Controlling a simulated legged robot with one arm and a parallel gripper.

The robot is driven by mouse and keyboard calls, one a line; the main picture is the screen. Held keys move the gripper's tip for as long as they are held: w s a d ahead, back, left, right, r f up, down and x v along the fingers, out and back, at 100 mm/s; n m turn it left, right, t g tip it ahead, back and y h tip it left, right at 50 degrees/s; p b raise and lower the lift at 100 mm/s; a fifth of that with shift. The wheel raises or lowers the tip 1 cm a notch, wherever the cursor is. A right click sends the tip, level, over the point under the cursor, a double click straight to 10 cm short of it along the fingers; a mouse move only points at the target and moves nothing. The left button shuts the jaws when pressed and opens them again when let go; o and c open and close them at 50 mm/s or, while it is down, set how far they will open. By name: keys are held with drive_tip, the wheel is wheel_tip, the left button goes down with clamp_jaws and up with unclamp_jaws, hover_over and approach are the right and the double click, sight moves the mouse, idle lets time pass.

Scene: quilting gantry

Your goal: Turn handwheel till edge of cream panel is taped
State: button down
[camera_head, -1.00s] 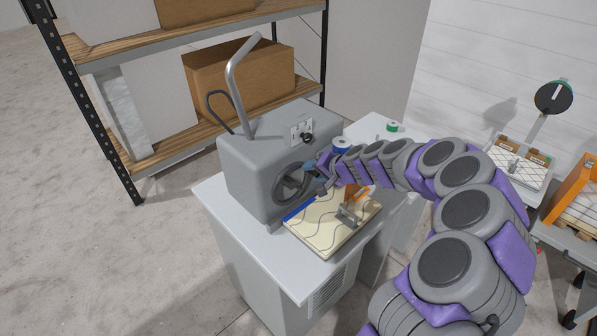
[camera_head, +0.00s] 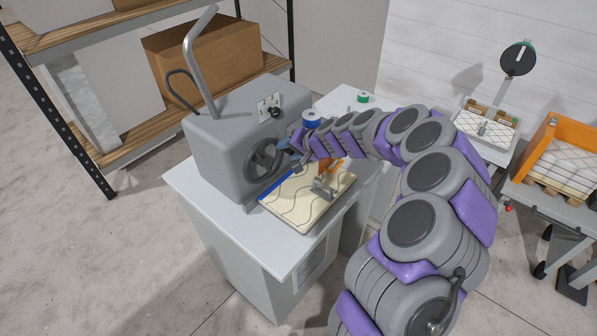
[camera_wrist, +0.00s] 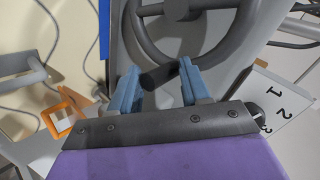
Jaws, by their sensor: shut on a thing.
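The grey handwheel (camera_head: 263,161) is on the front face of the grey machine (camera_head: 215,150); its rim also shows in the wrist view (camera_wrist: 143,40). My gripper (camera_head: 290,152) is at the wheel's right side. In the wrist view its blue fingers (camera_wrist: 158,84) are on both sides of the wheel's dark handle (camera_wrist: 160,76), shut on it. The cream panel (camera_head: 296,212) with dark wavy lines lies flat on the table in front of the machine. A blue tape strip (camera_head: 277,185) runs along its machine-side edge; my gripper partly hides that edge's far end.
A grey clamp (camera_head: 324,188) and an orange piece (camera_head: 331,169) sit on the panel. A blue tape roll (camera_head: 311,118) is behind my gripper. A numbered plate (camera_wrist: 282,100) is close to my gripper at right. The grey table's (camera_head: 205,205) near left corner is clear.

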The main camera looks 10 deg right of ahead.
drive_tip(key=shift+w+a+f+b, duration=0.1)
drive_tip(key=shift+a+f+b, duration=0.15)
drive_tip(key=shift+f+b, duration=0.4)
drive_tip(key=shift+d+f, duration=0.1)
drive_tip(key=shift+f, duration=0.05)
drive_tip(key=shift+w+d+f+b, duration=0.1)
drive_tip(key=shift+f+b, duration=0.65)
drive_tip(key=shift+f+b, duration=0.75)
drive_tip(key=shift+f, duration=0.15)
drive_tip(key=shift+s+a+f+b, duration=0.15)
drive_tip(key=shift+a+f+b, duration=0.05)
drive_tip(key=shift+f+b, duration=0.2)
drive_tip(key=shift+s+a+f+b, duration=0.15)
drive_tip(key=shift+f+b, duration=0.15)
drive_tip(key=shift+f, duration=0.25)
